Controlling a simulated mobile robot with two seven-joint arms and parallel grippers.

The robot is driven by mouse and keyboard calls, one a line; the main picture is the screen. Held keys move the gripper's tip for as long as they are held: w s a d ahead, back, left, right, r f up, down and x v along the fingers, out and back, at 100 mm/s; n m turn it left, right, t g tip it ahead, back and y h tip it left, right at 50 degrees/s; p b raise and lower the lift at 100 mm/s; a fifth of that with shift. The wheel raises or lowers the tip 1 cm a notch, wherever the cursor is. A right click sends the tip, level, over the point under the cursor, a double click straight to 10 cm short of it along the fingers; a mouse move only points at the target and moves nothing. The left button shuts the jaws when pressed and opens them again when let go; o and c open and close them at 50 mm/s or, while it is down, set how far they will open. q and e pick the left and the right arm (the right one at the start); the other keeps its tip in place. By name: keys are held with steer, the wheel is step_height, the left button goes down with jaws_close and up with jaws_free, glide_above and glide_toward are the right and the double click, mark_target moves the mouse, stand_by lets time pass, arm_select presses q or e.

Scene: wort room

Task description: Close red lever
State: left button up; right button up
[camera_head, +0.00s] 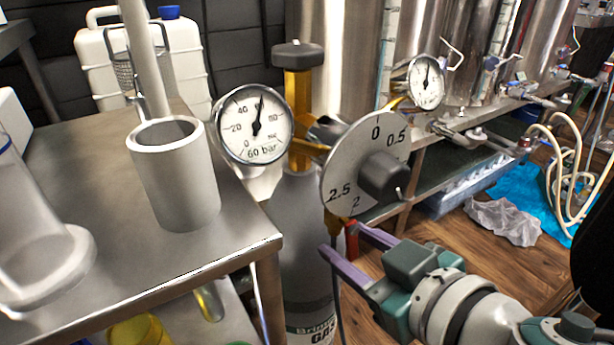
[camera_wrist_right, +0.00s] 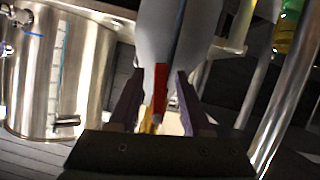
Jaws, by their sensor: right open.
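The red lever (camera_head: 351,240) hangs below the round regulator dial (camera_head: 347,185) on the gas bottle (camera_head: 298,235), mostly hidden behind the dial and my gripper. My right gripper (camera_head: 345,243) is open, its purple fingers pointing up and left toward the lever. In the right wrist view the red lever (camera_wrist_right: 160,88) shows between the two fingers (camera_wrist_right: 161,80), with a gap on both sides. I cannot tell whether a finger touches it. My left gripper is not in view.
A pressure gauge (camera_head: 253,125) and a second gauge (camera_head: 426,82) flank the dial. A metal table (camera_head: 120,255) with a grey cup (camera_head: 178,180) stands close on the left. Steel kettles (camera_head: 430,40) stand behind. Wooden floor (camera_head: 440,235) shows on the right.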

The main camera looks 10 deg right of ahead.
jaws_close()
stand_by(0.4)
